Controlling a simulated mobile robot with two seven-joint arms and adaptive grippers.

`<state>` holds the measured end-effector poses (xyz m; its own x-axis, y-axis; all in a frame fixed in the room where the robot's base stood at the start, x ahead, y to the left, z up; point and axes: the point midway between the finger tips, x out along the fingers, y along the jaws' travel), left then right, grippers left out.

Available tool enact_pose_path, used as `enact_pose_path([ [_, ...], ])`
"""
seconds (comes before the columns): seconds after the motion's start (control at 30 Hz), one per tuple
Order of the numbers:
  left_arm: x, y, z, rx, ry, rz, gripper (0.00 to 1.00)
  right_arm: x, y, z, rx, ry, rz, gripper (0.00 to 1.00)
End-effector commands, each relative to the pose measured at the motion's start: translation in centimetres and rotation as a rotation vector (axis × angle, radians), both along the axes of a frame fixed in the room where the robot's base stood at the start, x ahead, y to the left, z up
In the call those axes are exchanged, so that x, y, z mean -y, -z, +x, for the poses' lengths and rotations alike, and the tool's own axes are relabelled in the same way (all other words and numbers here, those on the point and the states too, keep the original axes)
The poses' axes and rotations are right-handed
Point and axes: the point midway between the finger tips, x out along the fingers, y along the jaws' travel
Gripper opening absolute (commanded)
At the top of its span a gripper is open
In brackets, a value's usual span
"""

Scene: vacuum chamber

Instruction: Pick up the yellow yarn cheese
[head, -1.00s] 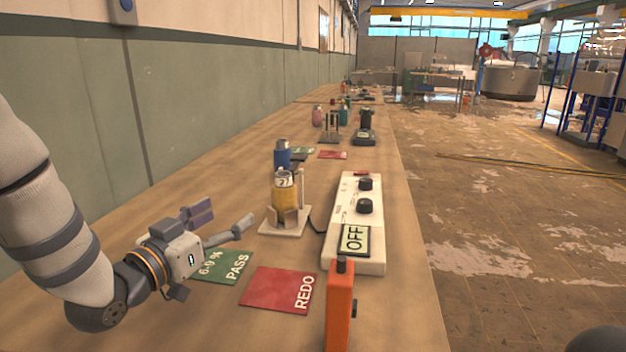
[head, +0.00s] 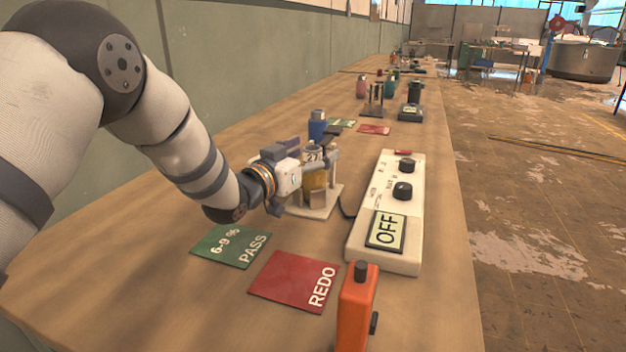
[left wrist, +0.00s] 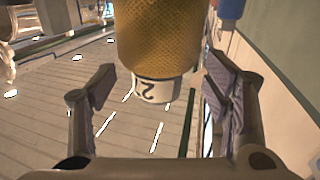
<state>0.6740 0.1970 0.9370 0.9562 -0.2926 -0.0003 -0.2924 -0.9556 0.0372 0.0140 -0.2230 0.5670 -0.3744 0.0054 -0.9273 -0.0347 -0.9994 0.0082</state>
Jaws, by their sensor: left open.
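The yellow yarn cheese (head: 314,181) is a yellow wound cylinder with a pale end marked "2". It stands upright in a holder on a pale base plate (head: 322,210). In the left wrist view the cheese (left wrist: 158,38) shows large at the top centre, with its marked end towards the picture's middle. My left gripper (head: 306,155) is open at the cheese, partly hiding it in the head view. In the left wrist view its fingers (left wrist: 163,85) are spread on either side of the cheese's line, with a clear gap at the left. My right gripper is not in view.
A white control box (head: 392,215) reading OFF stands right of the holder. A blue bottle (head: 317,126) stands behind it. Green PASS (head: 231,246) and red REDO (head: 294,281) cards lie in front. An orange device (head: 356,310) stands at the front.

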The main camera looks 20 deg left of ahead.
Motion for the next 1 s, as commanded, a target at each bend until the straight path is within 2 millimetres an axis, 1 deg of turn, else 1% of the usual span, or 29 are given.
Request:
enact_pose_path([
  [0.17,0.1,-0.1,0.2,0.001,0.000,0.000,0.70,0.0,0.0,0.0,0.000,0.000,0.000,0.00],
  [0.2,0.0,-0.1,0.1,0.001,0.000,0.000,0.68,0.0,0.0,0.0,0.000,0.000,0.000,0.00],
  [0.37,0.0,-0.1,0.1,0.001,0.000,0.000,0.32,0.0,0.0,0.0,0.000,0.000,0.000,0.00],
  [0.4,0.0,-0.1,0.1,0.001,0.000,0.000,0.23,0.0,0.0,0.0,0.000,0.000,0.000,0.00],
  [0.47,0.0,-0.1,0.1,0.001,0.000,0.000,0.09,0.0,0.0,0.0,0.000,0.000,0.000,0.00],
  [0.5,0.0,-0.1,0.1,0.000,0.000,0.000,0.00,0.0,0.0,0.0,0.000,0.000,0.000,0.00],
  [0.77,0.0,-0.3,0.1,0.001,0.000,0.001,0.00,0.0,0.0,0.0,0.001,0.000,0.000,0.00],
  [0.87,0.0,-1.2,0.1,0.003,0.000,0.001,0.00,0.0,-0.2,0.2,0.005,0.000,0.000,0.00],
  [0.97,0.0,-3.2,0.1,0.008,0.000,0.001,0.00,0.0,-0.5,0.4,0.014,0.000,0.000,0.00],
  [1.0,0.3,-4.1,0.0,0.008,0.001,0.001,0.00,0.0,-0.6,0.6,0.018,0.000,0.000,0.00],
])
